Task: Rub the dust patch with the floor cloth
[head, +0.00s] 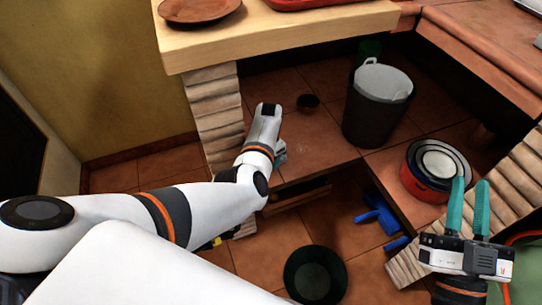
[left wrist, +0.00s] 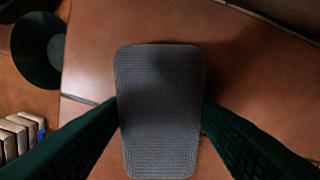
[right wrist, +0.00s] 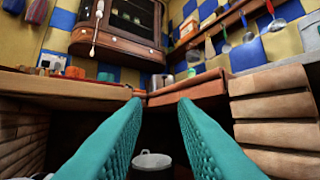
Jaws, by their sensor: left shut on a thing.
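The floor cloth (left wrist: 160,110) is a grey, woven, rounded pad. In the left wrist view it lies between the two dark fingers of my left gripper (left wrist: 160,120), which is shut on it, over reddish tiles. In the head view my left gripper (head: 279,153) is mostly hidden behind my wrist, low over the tiled shelf under the counter. I cannot make out the dust patch for certain; faint pale specks show on the tiles right of the gripper. My right gripper (head: 470,184) is open and empty at the right, fingers pointing up.
Red and steel pots (head: 435,165) sit at the right. A blue dustpan (head: 378,212) and a green bucket (head: 314,276) are lower down. A brick pillar (head: 212,110) stands left.

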